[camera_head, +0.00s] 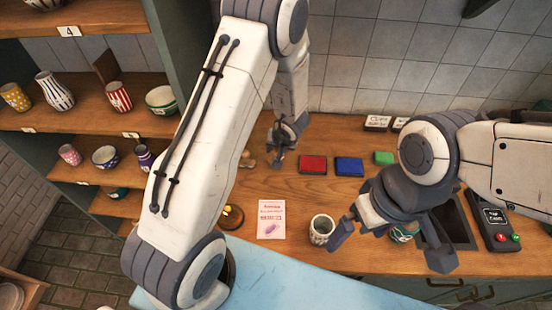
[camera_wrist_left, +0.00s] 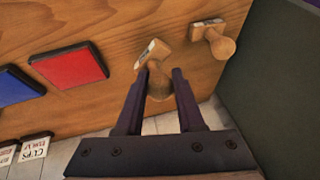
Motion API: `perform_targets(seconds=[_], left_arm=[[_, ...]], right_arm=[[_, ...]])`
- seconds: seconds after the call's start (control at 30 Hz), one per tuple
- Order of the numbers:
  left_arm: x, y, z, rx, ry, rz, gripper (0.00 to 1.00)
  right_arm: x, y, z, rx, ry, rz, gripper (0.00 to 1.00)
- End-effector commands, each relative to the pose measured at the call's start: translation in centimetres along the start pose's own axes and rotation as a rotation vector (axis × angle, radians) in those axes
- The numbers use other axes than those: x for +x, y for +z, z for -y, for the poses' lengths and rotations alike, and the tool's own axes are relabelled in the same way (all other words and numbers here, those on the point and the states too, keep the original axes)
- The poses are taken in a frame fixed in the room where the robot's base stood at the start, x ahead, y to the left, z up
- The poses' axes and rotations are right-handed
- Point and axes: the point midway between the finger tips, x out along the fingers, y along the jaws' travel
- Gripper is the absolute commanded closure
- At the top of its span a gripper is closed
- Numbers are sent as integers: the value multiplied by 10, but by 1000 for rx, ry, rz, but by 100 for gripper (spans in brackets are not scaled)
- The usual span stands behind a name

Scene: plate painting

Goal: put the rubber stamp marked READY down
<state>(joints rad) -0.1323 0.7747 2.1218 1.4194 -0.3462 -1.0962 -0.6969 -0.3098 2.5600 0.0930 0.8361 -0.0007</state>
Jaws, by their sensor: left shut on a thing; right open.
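My left gripper (camera_head: 281,158) is at the back of the wooden counter, left of the red pad. In the left wrist view its two fingers (camera_wrist_left: 160,74) are shut on the handle of a wooden stamp (camera_wrist_left: 157,84). The stamp's block end is at or close to the counter top; I cannot tell if it touches. Its small label is too small to read. My right gripper (camera_head: 391,246) is open over the counter's front, near a striped cup.
Red (camera_head: 313,164), blue (camera_head: 349,166) and green (camera_head: 383,158) pads lie along the back. Shelves of pottery (camera_head: 100,110) are on the left. A keypad device (camera_head: 495,222) is at right.

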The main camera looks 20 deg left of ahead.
Motion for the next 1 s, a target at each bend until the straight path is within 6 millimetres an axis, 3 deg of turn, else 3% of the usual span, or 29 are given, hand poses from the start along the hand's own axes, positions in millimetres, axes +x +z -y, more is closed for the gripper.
perform_targets(seconds=[0.03,0.2,0.63,0.67,0.7,1.0], left_arm=[[12,6,-3,2,-1,3,99],[30,13,-7,1,-1,2,99],[34,15,-8,0,0,1,99],[33,14,-8,-1,0,1,52],[33,14,-8,-1,0,1,36],[32,14,-8,-1,0,1,33]], right_arm=[[8,0,-1,1,0,0,0],[16,1,-1,3,0,0,0],[17,1,-1,3,0,0,0],[16,1,-1,3,0,0,0],[16,1,-1,3,0,0,0],[16,1,-1,3,0,0,0]])
